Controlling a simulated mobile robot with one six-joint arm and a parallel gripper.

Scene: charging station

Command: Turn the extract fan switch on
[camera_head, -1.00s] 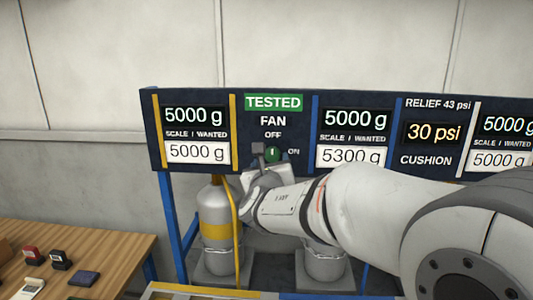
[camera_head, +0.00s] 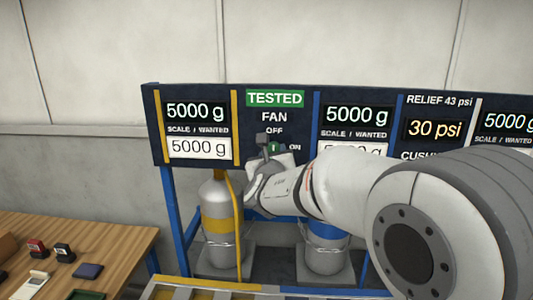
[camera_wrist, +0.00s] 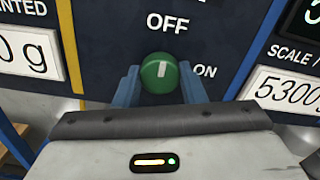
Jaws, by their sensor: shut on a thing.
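The fan switch is a round green knob (camera_wrist: 159,73) with a white pointer line, on the dark panel under the FAN and OFF labels. Its line stands nearly upright, toward OFF; ON is to its right. In the head view the knob (camera_head: 274,147) is partly covered by my gripper (camera_head: 267,147). In the wrist view my gripper (camera_wrist: 159,86) has its two blue fingers on either side of the knob and is shut on it. The fingertips' contact is partly hidden.
The panel (camera_head: 246,153) carries scale displays on both sides. Below stand a yellow-banded cylinder (camera_head: 215,215) with a yellow hose and a blue-banded cylinder (camera_head: 326,232). A wooden table (camera_head: 120,238) with small items is at left.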

